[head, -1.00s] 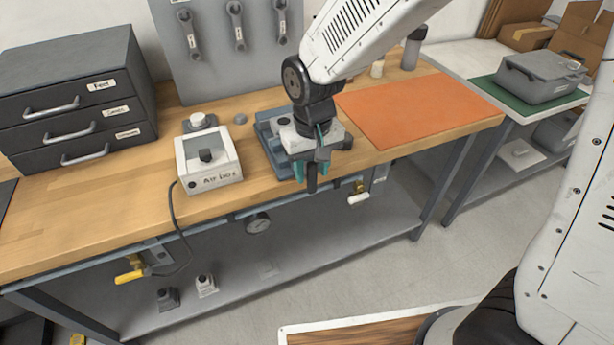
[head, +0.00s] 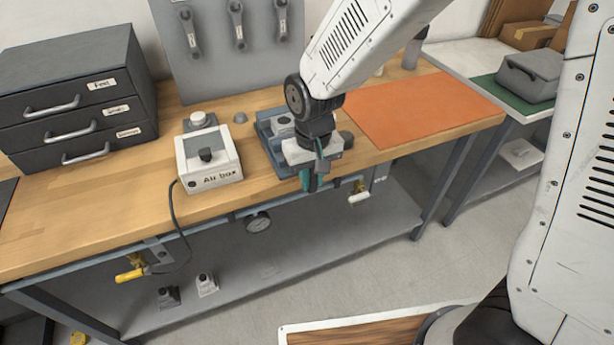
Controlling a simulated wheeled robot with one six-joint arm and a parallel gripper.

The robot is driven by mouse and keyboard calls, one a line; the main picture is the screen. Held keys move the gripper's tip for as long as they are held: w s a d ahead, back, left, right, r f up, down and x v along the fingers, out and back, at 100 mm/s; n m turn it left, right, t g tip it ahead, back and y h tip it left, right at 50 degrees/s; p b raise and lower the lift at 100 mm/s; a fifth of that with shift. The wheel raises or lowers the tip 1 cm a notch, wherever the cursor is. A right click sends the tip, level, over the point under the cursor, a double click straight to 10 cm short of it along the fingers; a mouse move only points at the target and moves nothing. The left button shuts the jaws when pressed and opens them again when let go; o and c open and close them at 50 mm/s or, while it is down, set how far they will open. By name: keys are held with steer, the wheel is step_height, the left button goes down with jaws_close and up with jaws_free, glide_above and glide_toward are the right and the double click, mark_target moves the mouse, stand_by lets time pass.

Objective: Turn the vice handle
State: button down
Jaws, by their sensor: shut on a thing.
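The blue-grey vice (head: 265,134) sits at the front edge of the wooden bench, right of the air box, partly hidden by my wrist. My gripper (head: 308,184) points down at the vice's front, just over the bench edge. Its teal-tipped fingers are shut on the vice handle. The handle is almost wholly hidden by the fingers and wrist, so I cannot tell its exact angle.
The white air box (head: 208,160) with a dark knob and cable stands close left of the vice. An orange mat (head: 420,108) lies clear on the right. A gauge (head: 258,222) and a valve (head: 358,192) hang under the bench edge.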

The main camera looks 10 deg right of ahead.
steer(key=shift+y, duration=0.3)
steer(key=g+y, duration=0.1)
steer(key=y, duration=0.1)
steer(key=shift+d+y, duration=0.15)
steer(key=shift+y, duration=0.15)
steer(key=y, duration=0.2)
steer(key=g+y, duration=0.1)
steer(key=y, duration=0.2)
steer(key=shift+d+f+g, duration=0.1)
steer(key=shift+g, duration=0.2)
steer(key=g+y, duration=0.1)
steer(key=y, duration=0.4)
steer(key=shift+f, duration=0.1)
steer(key=shift+g+y, duration=0.7)
steer(key=shift+y, duration=1.2)
steer(key=shift+s, duration=0.1)
steer(key=c, duration=1.3)
jaws_free()
